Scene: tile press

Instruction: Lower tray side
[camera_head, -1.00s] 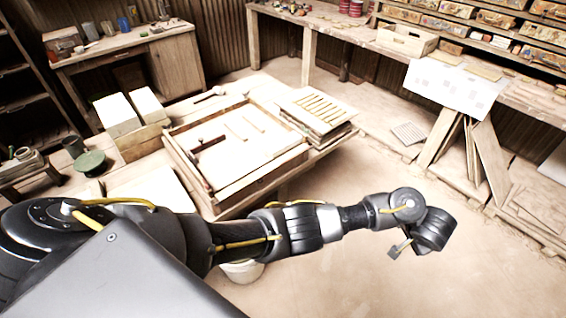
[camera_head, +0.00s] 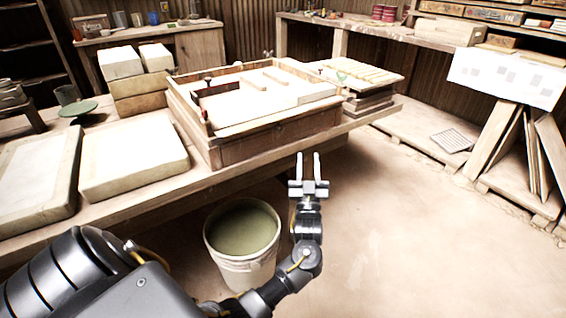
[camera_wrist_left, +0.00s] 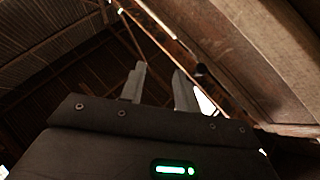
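The wooden tray (camera_head: 262,145) stands on the workbench, with raised sides around a pale surface. A dark bar with a knob (camera_head: 218,87) lies across its left part, and two small wooden strips (camera_head: 275,76) lie near its far side. My left gripper (camera_head: 308,156) is in front of the tray's near right corner, apart from it, fingers upward. The fingers are spread with nothing between them. The left wrist view also shows the two open fingers (camera_wrist_left: 158,88), with a wooden beam or edge at upper right. My right gripper is not in view.
A bucket of greenish liquid (camera_head: 242,232) stands on the floor below the bench. Pale slabs (camera_head: 130,160) lie left of the tray. Stacked boards (camera_head: 362,74) lie to its right. The floor at right is largely clear.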

